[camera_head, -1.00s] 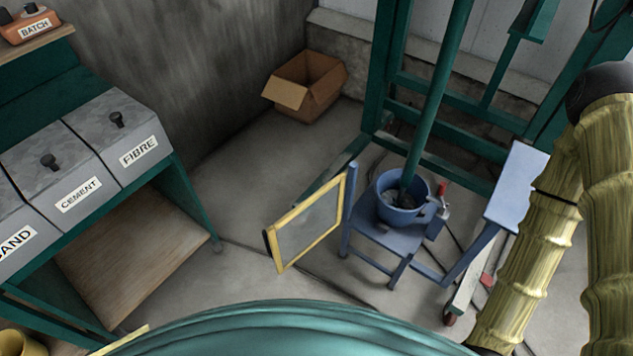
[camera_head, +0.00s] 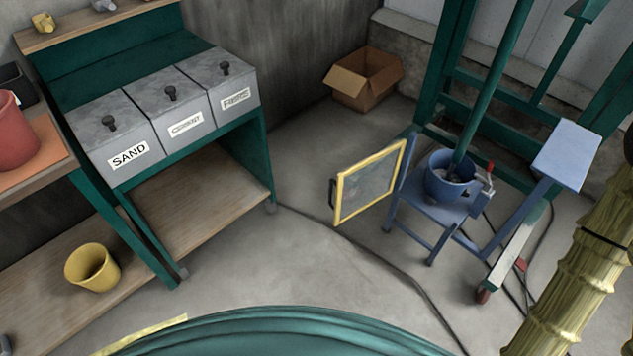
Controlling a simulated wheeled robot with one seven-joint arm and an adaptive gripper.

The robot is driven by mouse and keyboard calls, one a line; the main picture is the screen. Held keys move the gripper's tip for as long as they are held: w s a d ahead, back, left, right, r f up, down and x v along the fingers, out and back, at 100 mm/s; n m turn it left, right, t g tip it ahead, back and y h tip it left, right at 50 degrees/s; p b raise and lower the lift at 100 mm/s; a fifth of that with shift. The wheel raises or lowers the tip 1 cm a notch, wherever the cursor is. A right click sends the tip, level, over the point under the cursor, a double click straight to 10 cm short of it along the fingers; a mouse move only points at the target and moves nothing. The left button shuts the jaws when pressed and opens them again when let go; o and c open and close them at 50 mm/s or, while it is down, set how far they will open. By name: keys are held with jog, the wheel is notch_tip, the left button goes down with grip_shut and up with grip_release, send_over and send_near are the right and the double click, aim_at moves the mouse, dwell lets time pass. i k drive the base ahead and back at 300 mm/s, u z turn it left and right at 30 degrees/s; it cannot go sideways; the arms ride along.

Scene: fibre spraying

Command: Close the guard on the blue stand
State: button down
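The blue stand (camera_head: 432,205) is right of the middle, with a blue bucket (camera_head: 449,180) on its top. A green pole runs down into the bucket. The guard (camera_head: 369,185) is a yellow-framed mesh panel on the left side of the stand. It stands swung out to the left, open, with a dark handle (camera_head: 333,194) on its far left edge. A red-tipped lever (camera_head: 489,174) is at the bucket's right. My yellow ribbed arm shows at the right edge, apart from the guard. My gripper is not in view.
Lidded bins marked sand, cement and fibre (camera_head: 235,92) stand on a green bench at left. A yellow bucket (camera_head: 92,267) sits on a low shelf. A cardboard box (camera_head: 363,80) lies by the back wall. A dark cable crosses the otherwise clear floor before the guard.

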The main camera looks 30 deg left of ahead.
aim_at(401, 145)
jog(key=k, duration=0.15)
jog(key=z, duration=1.1)
jog(key=i, duration=0.95)
jog(key=u, duration=2.5)
